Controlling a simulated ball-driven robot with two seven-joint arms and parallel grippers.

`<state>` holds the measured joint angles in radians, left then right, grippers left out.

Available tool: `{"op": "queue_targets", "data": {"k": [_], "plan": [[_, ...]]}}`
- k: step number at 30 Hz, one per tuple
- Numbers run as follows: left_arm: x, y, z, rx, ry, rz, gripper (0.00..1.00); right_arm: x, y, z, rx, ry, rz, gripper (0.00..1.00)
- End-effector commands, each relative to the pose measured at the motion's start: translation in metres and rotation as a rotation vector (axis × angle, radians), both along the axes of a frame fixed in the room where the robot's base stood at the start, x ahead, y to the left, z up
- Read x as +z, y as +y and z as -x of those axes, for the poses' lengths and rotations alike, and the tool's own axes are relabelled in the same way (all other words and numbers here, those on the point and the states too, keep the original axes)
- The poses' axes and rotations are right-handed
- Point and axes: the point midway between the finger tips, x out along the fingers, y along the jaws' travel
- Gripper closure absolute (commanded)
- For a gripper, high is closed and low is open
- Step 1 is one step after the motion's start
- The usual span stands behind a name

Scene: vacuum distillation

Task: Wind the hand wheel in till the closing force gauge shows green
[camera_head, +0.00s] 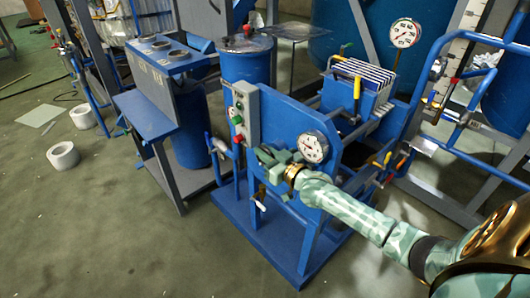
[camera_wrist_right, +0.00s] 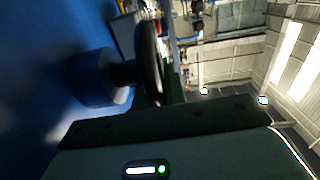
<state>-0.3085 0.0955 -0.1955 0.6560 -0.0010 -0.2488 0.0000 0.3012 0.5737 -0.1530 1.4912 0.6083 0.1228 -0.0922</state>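The blue press frame (camera_head: 284,121) stands in the middle of the head view. The closing force gauge (camera_head: 313,147), a round white dial, sits on its front plate; its needle shows, but I cannot make out a coloured zone. My right gripper (camera_head: 268,162) is at the front plate, just left of the gauge. The hand wheel (camera_wrist_right: 150,60) shows in the right wrist view as a dark rim edge-on, on a shaft from a blue surface. Its rim reaches down to my gripper's edge. In the head view my gripper largely covers the wheel. Fingertip opening is unclear. My left gripper is out of view.
A grey control box (camera_head: 245,113) with red and green buttons is left of the gauge. Valve handles (camera_head: 385,160) and blue pipe rails (camera_head: 455,150) are to the right. A grey-blue bench (camera_head: 150,110) stands left. The floor in front is clear.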

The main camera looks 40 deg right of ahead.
Motion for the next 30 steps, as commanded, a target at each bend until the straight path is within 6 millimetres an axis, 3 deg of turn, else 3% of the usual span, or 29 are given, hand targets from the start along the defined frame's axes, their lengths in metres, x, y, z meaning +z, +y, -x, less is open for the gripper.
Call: {"op": "queue_targets", "data": {"k": [5,10,21,22,24,30], "plan": [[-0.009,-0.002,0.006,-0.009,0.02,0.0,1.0,-0.007,0.0,0.001,-0.001,-0.052,-0.005,1.0],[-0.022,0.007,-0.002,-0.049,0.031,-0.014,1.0,-0.009,0.0,0.003,-0.001,-0.188,-0.016,1.0],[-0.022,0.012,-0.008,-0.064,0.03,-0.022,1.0,-0.001,0.0,0.005,0.0,-0.244,-0.018,1.0],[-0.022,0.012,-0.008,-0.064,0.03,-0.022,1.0,-0.001,0.0,0.005,0.0,-0.244,-0.018,0.84],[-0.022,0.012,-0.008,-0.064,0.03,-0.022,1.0,-0.001,0.0,0.005,0.0,-0.244,-0.018,0.65],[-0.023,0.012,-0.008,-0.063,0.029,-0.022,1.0,-0.001,0.0,0.005,0.0,-0.243,-0.018,0.65]]}}
